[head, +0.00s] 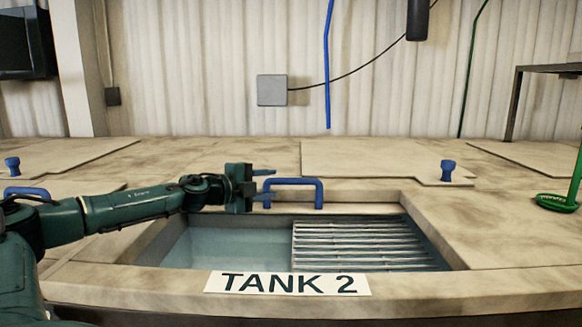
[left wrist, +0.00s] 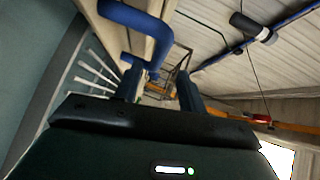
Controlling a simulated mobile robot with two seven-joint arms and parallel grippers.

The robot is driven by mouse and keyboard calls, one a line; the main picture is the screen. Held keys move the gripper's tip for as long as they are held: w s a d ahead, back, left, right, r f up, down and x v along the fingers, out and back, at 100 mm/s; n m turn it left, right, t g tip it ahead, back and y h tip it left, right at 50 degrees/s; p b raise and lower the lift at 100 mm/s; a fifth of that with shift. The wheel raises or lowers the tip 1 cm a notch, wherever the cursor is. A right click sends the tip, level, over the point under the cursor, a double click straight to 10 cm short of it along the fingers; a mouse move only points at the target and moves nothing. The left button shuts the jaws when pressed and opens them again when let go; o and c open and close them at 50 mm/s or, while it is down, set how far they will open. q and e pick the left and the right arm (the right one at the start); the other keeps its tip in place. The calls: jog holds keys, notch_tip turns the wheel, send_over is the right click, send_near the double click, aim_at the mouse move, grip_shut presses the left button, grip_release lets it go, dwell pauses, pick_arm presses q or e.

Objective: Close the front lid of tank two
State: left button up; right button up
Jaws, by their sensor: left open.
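The front opening of tank two stands open behind the white "TANK 2" label (head: 288,284). Pale liquid (head: 225,248) shows at its left and a slatted grate (head: 365,246) at its right. A blue bar handle (head: 306,182) stands at the opening's back edge; its bent bar is close at the top of the left wrist view (left wrist: 133,18). How the lid itself lies is hard to tell. My left gripper (head: 270,185) is open at the handle's left end, its fingers (left wrist: 160,88) apart. I cannot tell whether they touch the handle. My right gripper is not in view.
A rear panel (head: 380,157) with a blue knob (head: 447,170) lies behind the opening. A green ladle-like tool (head: 557,202) rests at the right. Another blue handle (head: 27,191) is at the left.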

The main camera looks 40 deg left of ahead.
aim_at(286, 182)
pick_arm(q)
jog(key=shift+w+d+r+p, duration=0.1)
jog(key=shift+w+r+p, duration=0.2)
jog(key=shift+p, duration=0.3)
jog(key=shift+w+p, duration=0.25)
jog(key=shift+p, duration=0.4)
jog(key=shift+w+p, duration=0.4)
jog(key=shift+p, duration=0.3)
jog(key=w+p, duration=0.1)
jog(key=w, duration=0.1)
jog(key=w+f+p, duration=0.1)
jog(key=w+p, duration=0.1)
jog(key=w, duration=0.1)
jog(key=shift+w+d+f, duration=0.3)
jog(key=shift+w, duration=0.05)
jog(key=shift+w+f, duration=0.1)
jog(key=shift+w, duration=0.2)
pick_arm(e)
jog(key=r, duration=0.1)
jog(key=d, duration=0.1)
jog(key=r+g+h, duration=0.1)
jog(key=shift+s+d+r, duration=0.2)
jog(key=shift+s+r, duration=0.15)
pick_arm(q)
grip_shut()
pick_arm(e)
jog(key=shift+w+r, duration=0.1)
